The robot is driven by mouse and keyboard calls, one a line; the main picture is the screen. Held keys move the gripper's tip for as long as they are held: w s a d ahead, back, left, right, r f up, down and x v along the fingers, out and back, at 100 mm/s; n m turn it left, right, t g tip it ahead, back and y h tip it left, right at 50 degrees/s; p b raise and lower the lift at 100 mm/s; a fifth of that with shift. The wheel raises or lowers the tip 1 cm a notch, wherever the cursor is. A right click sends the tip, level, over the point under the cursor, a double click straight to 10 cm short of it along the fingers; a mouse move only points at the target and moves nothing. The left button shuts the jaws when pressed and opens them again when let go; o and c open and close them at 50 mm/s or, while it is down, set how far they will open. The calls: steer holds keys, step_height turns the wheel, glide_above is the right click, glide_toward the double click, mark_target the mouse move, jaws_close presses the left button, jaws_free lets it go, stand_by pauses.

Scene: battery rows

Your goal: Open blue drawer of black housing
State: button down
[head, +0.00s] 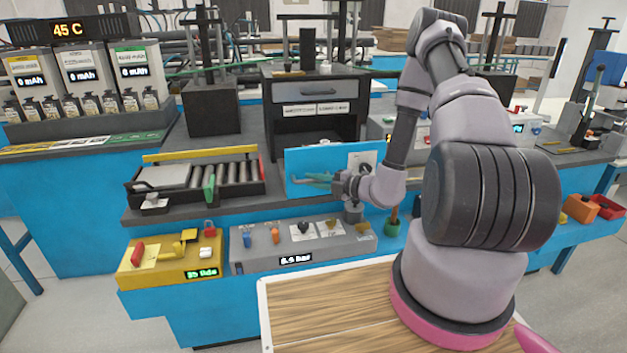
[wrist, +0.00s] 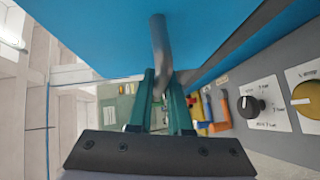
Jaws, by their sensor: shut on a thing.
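The black housing (head: 268,107) stands on the bench in the middle of the head view, with a grey panel with a handle at its top. The blue drawer front (head: 303,158) is below and in front of it; how far it stands out from the housing is hard to tell. My gripper (head: 318,181) is at this front, its green fingers level with the lower half. In the wrist view, the fingers (wrist: 161,88) are shut on the grey drawer handle (wrist: 160,45), which sticks out from the blue face (wrist: 90,30). My wrist hides part of the front's right side.
A grey control box (head: 340,248) with knobs sits below the drawer, close under my wrist. A yellow box (head: 130,265) is left of it. A roller tray (head: 240,190) lies left of the drawer. A green-based tool (head: 391,228) stands to the right.

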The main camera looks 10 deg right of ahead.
steer(key=shift+s, duration=0.5)
steer(key=c, duration=0.8)
jaws_free()
steer(key=shift+c, duration=0.2)
steer(key=v, duration=1)
steer(key=shift+s+d, duration=0.25)
steer(key=shift+d, duration=0.05)
